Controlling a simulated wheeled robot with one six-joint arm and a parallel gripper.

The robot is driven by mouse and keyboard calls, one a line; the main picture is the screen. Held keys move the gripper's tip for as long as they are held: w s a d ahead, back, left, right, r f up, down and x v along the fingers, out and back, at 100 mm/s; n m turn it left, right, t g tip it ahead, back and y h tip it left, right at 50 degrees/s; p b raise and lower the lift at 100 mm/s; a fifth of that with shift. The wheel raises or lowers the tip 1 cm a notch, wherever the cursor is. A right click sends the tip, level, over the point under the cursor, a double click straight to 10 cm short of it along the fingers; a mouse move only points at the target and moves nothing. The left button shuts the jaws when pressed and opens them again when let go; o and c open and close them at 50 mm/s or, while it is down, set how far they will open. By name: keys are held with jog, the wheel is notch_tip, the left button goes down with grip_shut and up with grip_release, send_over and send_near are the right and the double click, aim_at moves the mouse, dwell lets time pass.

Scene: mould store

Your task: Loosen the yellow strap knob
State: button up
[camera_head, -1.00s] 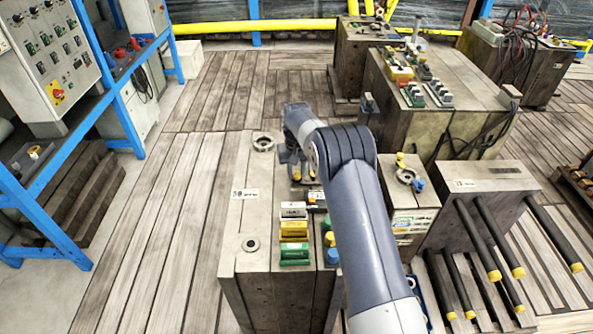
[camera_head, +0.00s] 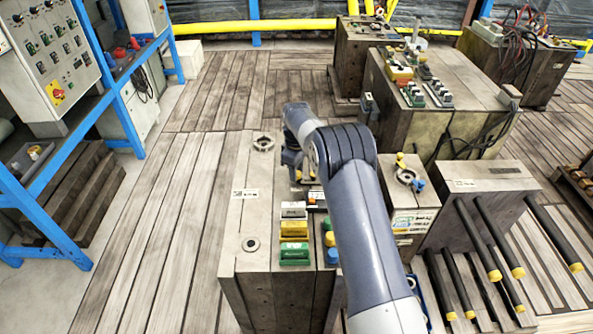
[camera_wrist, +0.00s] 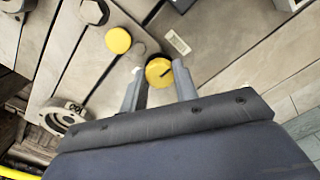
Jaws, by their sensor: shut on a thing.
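In the wrist view, a round yellow knob (camera_wrist: 159,72) with a dark line on its top sits between the two fingers of my gripper (camera_wrist: 158,84). The gripper is shut on this knob, with one finger on each side. A second round yellow knob (camera_wrist: 118,40) stands close by, up and to the left, clear of the fingers. In the head view, my gripper (camera_head: 293,165) is over the near mould block (camera_head: 262,190). A bit of yellow shows below it there, and my arm hides much of the block's right side.
A green block (camera_head: 294,254), a yellow block (camera_head: 294,230) and a white block (camera_head: 293,209) stand on the near mould. A ring (camera_wrist: 62,117) lies near the gripper. Wooden floor (camera_head: 165,220) is clear at left.

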jog(key=shift+n, duration=0.6)
jog(key=o, duration=1)
jog(key=shift+c, duration=0.2)
jog(key=shift+r, duration=0.15)
notch_tip(320, 180, up, 11)
jog(key=shift+f, duration=0.2)
notch_tip(320, 180, down, 11)
jog(key=shift+r, duration=0.1)
